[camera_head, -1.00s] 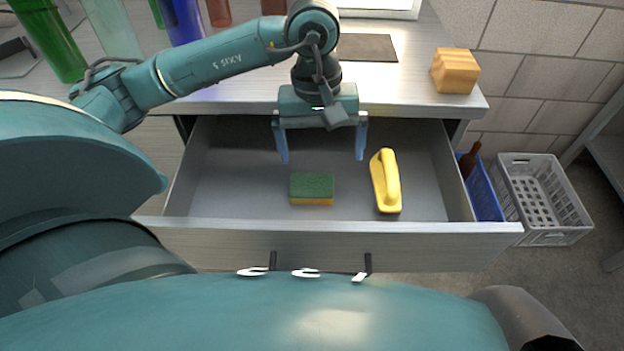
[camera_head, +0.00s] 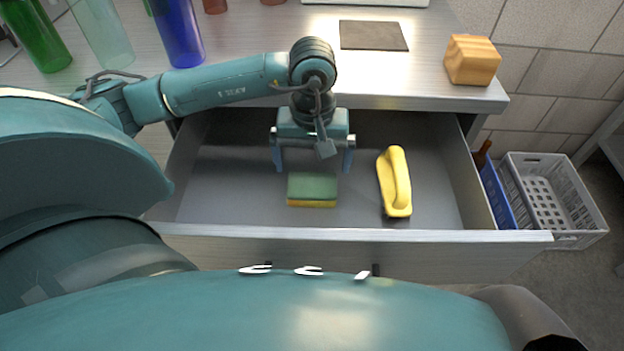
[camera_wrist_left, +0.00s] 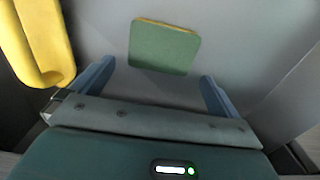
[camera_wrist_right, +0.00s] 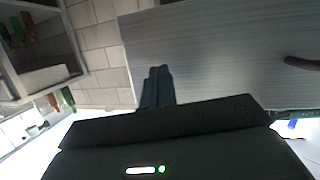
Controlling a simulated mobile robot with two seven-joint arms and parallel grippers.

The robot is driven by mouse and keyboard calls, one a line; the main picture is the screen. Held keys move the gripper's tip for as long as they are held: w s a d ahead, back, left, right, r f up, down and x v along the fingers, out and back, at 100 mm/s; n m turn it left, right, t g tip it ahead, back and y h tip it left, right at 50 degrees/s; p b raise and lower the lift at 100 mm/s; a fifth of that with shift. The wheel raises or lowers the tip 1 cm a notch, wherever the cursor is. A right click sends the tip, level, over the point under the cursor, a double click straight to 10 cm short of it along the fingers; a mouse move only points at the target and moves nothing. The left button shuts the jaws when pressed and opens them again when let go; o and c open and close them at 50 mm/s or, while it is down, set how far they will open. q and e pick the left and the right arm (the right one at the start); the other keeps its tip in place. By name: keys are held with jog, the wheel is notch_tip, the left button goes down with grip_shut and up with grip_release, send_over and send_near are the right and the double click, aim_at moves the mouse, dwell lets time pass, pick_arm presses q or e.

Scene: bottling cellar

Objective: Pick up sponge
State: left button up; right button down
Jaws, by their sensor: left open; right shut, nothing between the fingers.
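A sponge (camera_head: 313,188) with a green top and a yellow underside lies flat on the floor of the open drawer (camera_head: 230,205). My left gripper (camera_head: 313,168) is open above the drawer, with its fingers just behind the sponge in the head view. In the left wrist view the sponge (camera_wrist_left: 165,47) shows ahead of the gap between the open fingers (camera_wrist_left: 158,82), apart from both. My right gripper (camera_wrist_right: 157,86) is shut and empty in the right wrist view, facing a grey wood-grain panel. It does not show in the head view.
A yellow handled tool (camera_head: 394,182) lies right of the sponge in the drawer. On the counter are a wooden block (camera_head: 472,60), a dark mat (camera_head: 373,36), and green (camera_head: 33,36) and blue (camera_head: 178,32) bottles. Blue (camera_head: 497,195) and white (camera_head: 552,200) crates stand right of the drawer.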

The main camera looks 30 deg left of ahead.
pick_arm(q)
notch_tip(320, 180, down, 4)
jog(key=shift+s+f+b, duration=0.1)
jog(key=shift+f+b, duration=0.15)
jog(key=shift+b, duration=0.15)
jog(key=shift+c, duration=0.7)
jog(key=c, duration=0.7)
pick_arm(e)
jog(key=shift+w+a+t, duration=0.15)
jog(key=shift+t, duration=0.25)
pick_arm(q)
jog(key=shift+o, duration=0.2)
jog(key=shift+r, duration=0.1)
pick_arm(e)
jog(key=shift+r, duration=0.1)
pick_arm(q)
jog(key=shift+r, duration=0.3)
notch_tip(320, 180, up, 9)
jog(key=p, duration=0.2)
jog(key=shift+r, duration=0.15)
pick_arm(e)
jog(key=shift+s+d+g, duration=0.2)
jog(key=shift+s+g, duration=0.2)
jog(key=shift+g, duration=0.4)
